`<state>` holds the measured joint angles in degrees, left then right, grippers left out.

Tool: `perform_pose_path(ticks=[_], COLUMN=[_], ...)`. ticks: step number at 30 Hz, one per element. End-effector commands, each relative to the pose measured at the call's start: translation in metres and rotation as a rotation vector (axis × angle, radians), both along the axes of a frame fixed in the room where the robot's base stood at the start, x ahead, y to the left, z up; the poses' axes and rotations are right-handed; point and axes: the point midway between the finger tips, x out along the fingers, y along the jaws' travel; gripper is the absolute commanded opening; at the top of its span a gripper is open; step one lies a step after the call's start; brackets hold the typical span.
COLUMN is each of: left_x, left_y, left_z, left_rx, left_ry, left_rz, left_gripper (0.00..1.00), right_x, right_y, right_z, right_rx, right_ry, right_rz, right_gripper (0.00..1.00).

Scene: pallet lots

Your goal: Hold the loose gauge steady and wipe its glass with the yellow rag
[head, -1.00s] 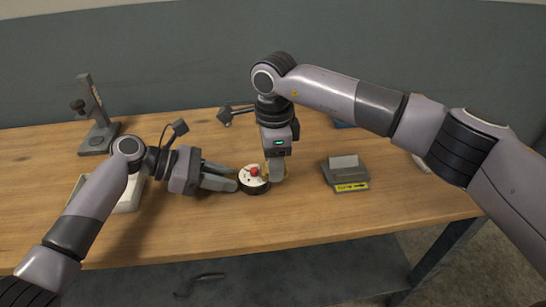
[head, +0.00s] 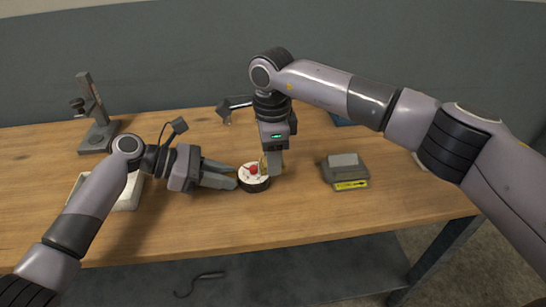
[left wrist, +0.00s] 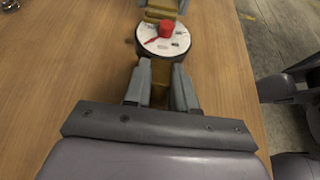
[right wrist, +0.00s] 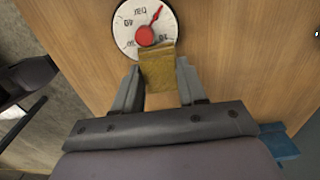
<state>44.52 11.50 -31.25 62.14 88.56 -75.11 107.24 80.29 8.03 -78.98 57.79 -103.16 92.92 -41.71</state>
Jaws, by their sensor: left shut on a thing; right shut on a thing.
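The loose gauge (head: 255,185) is a round dial with a dark rim, a white face and a red centre knob, near the middle of the bench. It also shows in the left wrist view (left wrist: 151,46) and right wrist view (right wrist: 127,27). My left gripper (head: 236,179) is shut on the gauge's side, from the left. My right gripper (head: 272,170) points down at the gauge's right edge, shut on the yellow rag (right wrist: 158,70). In the right wrist view the rag's end reaches the lower edge of the dial glass. The rag is mostly hidden in the head view.
A grey stand (head: 98,130) is at the back left. A pale tray (head: 128,203) lies partly behind my left arm. A grey box with a yellow label (head: 345,174) sits to the right of the gauge. A blue thing (head: 342,121) is behind it. The bench front is clear.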

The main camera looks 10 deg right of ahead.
Motion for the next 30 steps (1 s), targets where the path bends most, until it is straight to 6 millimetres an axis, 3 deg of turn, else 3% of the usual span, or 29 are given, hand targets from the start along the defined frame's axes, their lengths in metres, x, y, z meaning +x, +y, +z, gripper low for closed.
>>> perform_pose_path(ticks=[30], left_x=[0.000], left_y=[0.000], left_z=[0.001], left_rx=[-0.003], left_ry=[-0.002], left_rz=[0.000], left_gripper=[0.00], right_x=[-0.018], right_y=[-0.002], right_z=[-0.001], right_rx=[-0.003], right_ry=[0.001], right_rz=[-0.002], right_gripper=[0.17])
